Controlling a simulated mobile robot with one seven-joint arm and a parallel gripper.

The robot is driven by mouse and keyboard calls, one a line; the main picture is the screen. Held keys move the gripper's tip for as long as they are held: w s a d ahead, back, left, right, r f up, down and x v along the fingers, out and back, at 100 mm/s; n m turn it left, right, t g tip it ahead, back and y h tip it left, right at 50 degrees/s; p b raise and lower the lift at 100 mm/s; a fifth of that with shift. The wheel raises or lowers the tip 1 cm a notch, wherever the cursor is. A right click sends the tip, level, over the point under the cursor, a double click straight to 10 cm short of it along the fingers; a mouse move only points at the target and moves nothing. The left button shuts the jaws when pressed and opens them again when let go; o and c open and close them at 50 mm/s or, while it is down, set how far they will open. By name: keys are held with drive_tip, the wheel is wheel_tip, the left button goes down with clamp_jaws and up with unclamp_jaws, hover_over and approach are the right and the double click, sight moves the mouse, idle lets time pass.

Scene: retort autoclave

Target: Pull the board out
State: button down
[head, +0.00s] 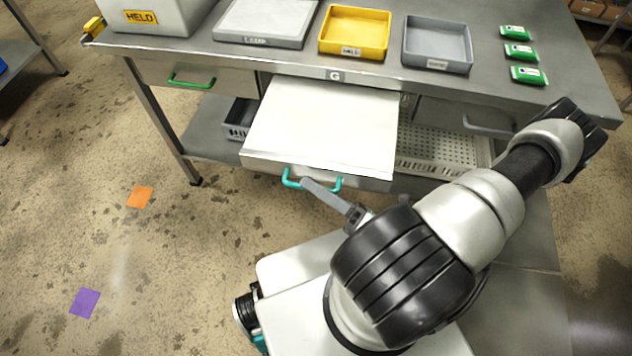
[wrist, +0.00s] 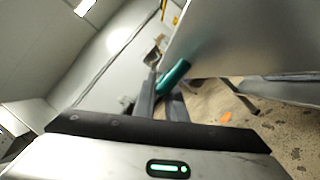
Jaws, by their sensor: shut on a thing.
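The board (head: 325,122) is a white pull-out panel under the middle of the workbench. It stands well out from beneath the bench edge. A teal bar handle (head: 290,179) is fixed to its front face. My gripper (head: 310,184) is at this handle, with its fingers shut on the bar near its middle. In the wrist view the teal handle (wrist: 173,77) lies at the fingers (wrist: 160,98), and the board's pale face (wrist: 240,40) fills the upper right. The fingers hide part of the handle.
On the bench (head: 335,75) stand a grey scale plate (head: 265,20), a yellow tray (head: 355,30), a grey tray (head: 437,42) and green packets (head: 520,51). A drawer with a green handle (head: 191,81) is left of the board.

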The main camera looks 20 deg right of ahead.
drive_tip(key=c, duration=2.1)
unclamp_jaws()
drive_tip(key=shift+s+d, duration=0.1)
drive_tip(key=v, duration=1.7)
drive_tip(key=shift+d, duration=0.15)
